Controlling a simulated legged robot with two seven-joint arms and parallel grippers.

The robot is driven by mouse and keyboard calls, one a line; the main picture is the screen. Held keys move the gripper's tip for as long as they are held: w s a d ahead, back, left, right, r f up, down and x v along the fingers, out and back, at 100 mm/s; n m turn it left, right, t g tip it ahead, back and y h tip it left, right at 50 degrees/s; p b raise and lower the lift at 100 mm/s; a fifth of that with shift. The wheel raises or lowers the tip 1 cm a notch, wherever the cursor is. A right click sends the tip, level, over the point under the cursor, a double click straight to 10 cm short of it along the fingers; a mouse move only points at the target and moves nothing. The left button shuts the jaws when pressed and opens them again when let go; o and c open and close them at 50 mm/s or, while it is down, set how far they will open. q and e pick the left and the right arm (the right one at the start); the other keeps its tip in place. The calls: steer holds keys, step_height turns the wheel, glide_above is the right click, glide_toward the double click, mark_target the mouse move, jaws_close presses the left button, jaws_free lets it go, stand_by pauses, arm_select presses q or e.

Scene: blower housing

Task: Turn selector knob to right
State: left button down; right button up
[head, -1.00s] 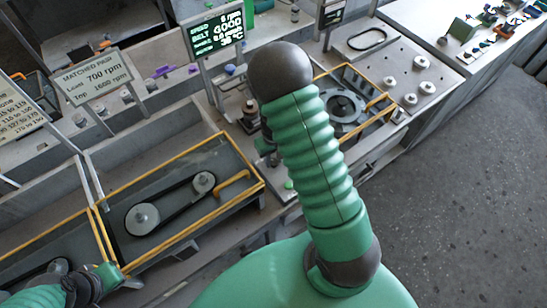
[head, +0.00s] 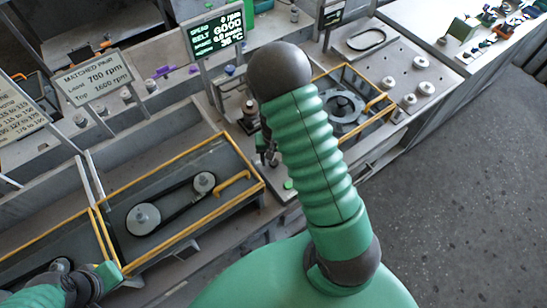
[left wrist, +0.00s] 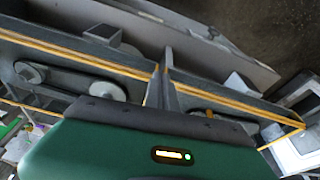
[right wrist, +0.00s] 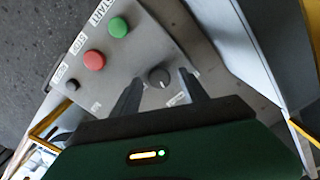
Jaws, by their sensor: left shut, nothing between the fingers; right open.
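The selector knob (right wrist: 158,77) is a small round black knob on a grey panel in the right wrist view, with a light mark near its upper right edge. My right gripper (right wrist: 160,92) is open. Its two dark fingers stand on either side of the knob in that view; whether they touch it I cannot tell. In the head view my right gripper (head: 266,150) shows partly behind my green arm, which hides the knob. My left gripper (left wrist: 168,62) is shut and empty in the left wrist view, over the edge of a yellow-railed bay.
The panel also carries a green button (right wrist: 117,27) labelled START, a red button (right wrist: 94,60) and a small black button (right wrist: 72,85). Yellow-railed bays hold a belt with pulleys (head: 143,218) and a round housing (head: 343,106).

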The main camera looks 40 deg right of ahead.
mark_target(274, 161)
step_height(274, 161, up, 17)
steer(key=b, duration=0.1)
steer(key=shift+f, duration=0.15)
stand_by(0.4)
